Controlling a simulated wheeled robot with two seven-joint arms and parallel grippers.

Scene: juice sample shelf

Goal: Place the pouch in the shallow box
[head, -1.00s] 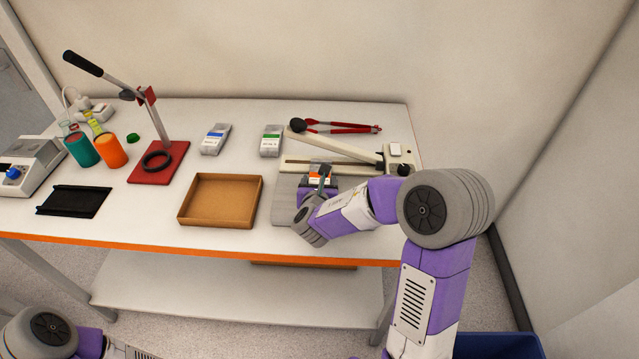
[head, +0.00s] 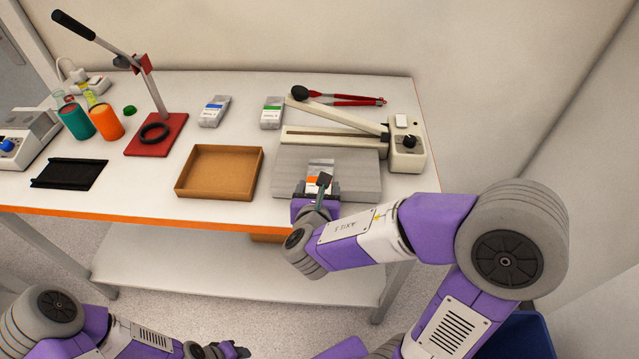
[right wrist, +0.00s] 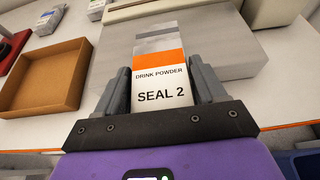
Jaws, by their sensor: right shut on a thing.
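The pouch (head: 319,175) is white with an orange band. In the right wrist view the pouch (right wrist: 160,80) reads "DRINK POWDER" and "SEAL 2". My right gripper (head: 320,188) is shut on its near end, with one finger on each side. The pouch is over the grey plate of the sealer; I cannot tell whether it touches the plate. The shallow box (head: 182,188) is brown, open and empty, left of the gripper; it also shows in the right wrist view (right wrist: 40,104). My left gripper (head: 228,350) is low at the bottom edge, away from the table, its jaws unclear.
The sealer (head: 405,150) with its raised arm stands right of the pouch. Two other pouches, one blue-marked (head: 213,111) and one green-marked (head: 271,113), lie behind. Red tongs (head: 350,100) lie at the back. A red-based lever press (head: 158,140) stands left of the box.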

